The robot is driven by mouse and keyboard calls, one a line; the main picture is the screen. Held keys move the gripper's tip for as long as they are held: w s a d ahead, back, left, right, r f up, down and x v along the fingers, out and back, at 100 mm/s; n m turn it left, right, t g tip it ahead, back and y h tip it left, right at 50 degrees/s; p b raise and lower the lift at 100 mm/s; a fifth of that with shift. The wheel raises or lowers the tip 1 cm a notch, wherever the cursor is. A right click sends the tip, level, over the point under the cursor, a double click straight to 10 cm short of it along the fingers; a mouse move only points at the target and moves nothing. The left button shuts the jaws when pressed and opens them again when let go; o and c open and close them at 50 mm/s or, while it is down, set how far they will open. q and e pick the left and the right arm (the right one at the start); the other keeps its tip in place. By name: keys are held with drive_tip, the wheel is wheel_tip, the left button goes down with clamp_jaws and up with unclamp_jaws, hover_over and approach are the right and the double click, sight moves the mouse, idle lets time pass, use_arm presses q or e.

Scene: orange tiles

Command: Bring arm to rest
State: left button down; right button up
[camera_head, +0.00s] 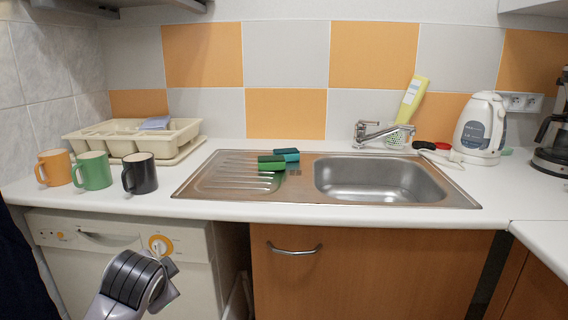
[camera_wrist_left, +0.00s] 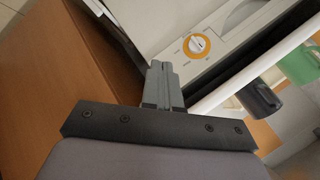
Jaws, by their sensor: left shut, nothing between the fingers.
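My left arm (camera_head: 135,282) rises from the bottom of the head view, low in front of the white appliance and below the counter edge. My left gripper (camera_wrist_left: 160,68) shows in the left wrist view with its two fingers pressed together and nothing between them. It points toward the appliance's front panel with the orange-ringed knob (camera_wrist_left: 196,44). My right gripper and arm are in neither view.
An orange mug (camera_head: 55,168), a green mug (camera_head: 93,171) and a dark mug (camera_head: 140,174) stand near the counter's left front edge. Behind them is a cream dish rack (camera_head: 178,143). Sponges (camera_head: 271,163) lie beside the sink basin (camera_head: 380,180). A kettle (camera_head: 478,132) stands at right.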

use_arm(q)
drive_tip(key=s+d+f+n+g+h, duration=0.1)
drive_tip(key=s+f+n+g+h, duration=0.15)
drive_tip(key=s+f, duration=1.15)
drive_tip(key=s+f+n+g, duration=0.2)
drive_tip(key=s+n+g, duration=0.15)
drive_tip(key=s, duration=1.35)
drive_tip(key=w+d+f+t+h, duration=0.3)
drive_tip(key=w+d+f+t, duration=0.1)
drive_tip(key=w+f+t, duration=0.3)
wheel_tip(320, 180, up, 11)
drive_tip(key=a+p, duration=0.1)
drive_tip(key=p, duration=1.2)
drive_tip(key=shift+s+a+t, duration=0.2)
drive_tip(key=shift+s+t, duration=0.2)
drive_tip(key=shift+a, duration=0.1)
